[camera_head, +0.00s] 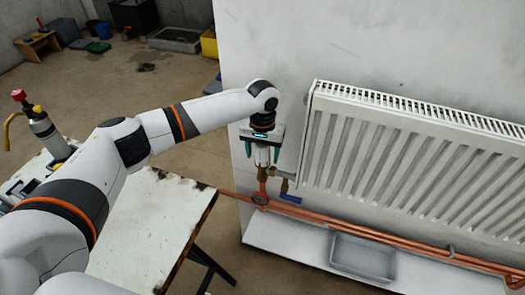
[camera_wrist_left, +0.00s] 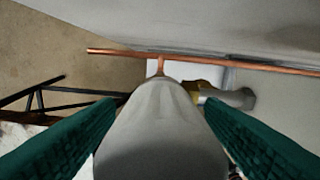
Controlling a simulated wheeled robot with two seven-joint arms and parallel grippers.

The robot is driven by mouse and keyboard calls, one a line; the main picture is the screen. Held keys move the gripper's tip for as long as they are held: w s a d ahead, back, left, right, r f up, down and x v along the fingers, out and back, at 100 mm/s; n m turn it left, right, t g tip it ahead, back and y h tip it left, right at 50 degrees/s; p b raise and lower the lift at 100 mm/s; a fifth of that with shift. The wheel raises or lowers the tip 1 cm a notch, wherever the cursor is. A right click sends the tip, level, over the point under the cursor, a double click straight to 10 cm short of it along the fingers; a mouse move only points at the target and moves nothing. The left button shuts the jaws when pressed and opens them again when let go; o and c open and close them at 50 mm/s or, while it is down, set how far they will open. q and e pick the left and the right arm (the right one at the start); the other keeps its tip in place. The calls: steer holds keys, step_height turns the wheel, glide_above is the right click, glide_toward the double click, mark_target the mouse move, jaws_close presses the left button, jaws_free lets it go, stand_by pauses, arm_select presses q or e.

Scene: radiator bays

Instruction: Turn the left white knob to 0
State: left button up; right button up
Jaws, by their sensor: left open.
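The left white knob (camera_head: 262,158) stands upright on the valve at the radiator's left end. In the left wrist view the knob (camera_wrist_left: 160,135) fills the middle as a pale, smooth cylinder; no scale mark or number can be read on it. My left gripper (camera_head: 262,151) comes down over the knob from above, with one green finger on each side. In the left wrist view the jaws are open; a gap shows at the left finger, while contact on the right cannot be told. My right gripper is not in view.
The white radiator (camera_head: 400,150) hangs on the wall just right of the knob. Below are a brass valve with a blue lever (camera_head: 290,198), copper pipes (camera_head: 380,238) and a grey tray (camera_head: 363,257). A worn white table (camera_head: 150,230) stands at the left.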

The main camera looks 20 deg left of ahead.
arm_select(q)
steer(key=shift+f, duration=0.1)
steer(key=c, duration=1)
